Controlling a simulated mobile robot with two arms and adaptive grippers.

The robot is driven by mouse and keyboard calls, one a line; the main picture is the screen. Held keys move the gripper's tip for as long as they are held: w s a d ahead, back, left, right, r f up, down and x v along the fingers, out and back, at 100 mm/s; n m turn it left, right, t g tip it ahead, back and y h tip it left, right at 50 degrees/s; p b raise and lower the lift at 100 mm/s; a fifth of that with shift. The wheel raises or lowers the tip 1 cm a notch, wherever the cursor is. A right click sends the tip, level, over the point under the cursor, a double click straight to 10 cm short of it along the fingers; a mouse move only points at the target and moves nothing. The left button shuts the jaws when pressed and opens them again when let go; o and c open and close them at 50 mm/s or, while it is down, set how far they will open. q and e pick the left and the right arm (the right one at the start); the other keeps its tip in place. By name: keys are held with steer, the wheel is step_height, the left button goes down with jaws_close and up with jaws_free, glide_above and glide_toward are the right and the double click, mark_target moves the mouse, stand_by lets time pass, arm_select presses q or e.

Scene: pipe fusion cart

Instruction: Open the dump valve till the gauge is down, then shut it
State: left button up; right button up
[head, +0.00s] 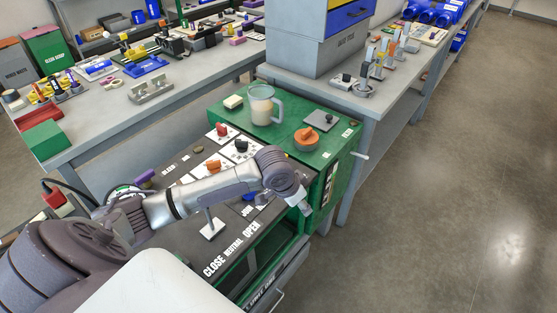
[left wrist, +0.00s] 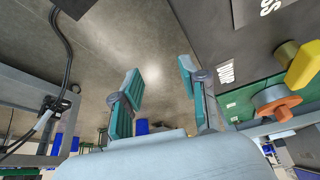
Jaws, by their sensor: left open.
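My left arm reaches across the dark top panel of the green cart (head: 343,181). Its gripper (head: 305,208) points down by the cart's right edge. In the left wrist view the gripper (left wrist: 160,80) is open, with nothing between its teal pads. A yellow handle on a brass-coloured stem (left wrist: 303,65) is at the right of that view, apart from the fingers; it may be the dump valve. A round white dial (head: 125,194), possibly the gauge, is partly behind my arm and unreadable. My right gripper is not in view.
The panel has a lever (head: 210,224) by CLOSE, NEUTRAL and OPEN labels, a red knob (head: 221,129) and a black knob (head: 241,146). A jug (head: 263,105) and an orange knob (head: 306,139) are at the cart's back. Open floor (head: 440,210) is to the right.

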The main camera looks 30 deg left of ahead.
arm_select(q)
steer(key=w+a+r+n+y, duration=0.1)
steer(key=w+a+r+n, duration=0.25)
steer(key=a+r, duration=1.05)
steer(key=x, duration=1.3)
steer(key=shift+w+a+f, duration=0.15)
steer(key=shift+w, duration=0.35)
steer(key=shift+m, duration=0.25)
jaws_close()
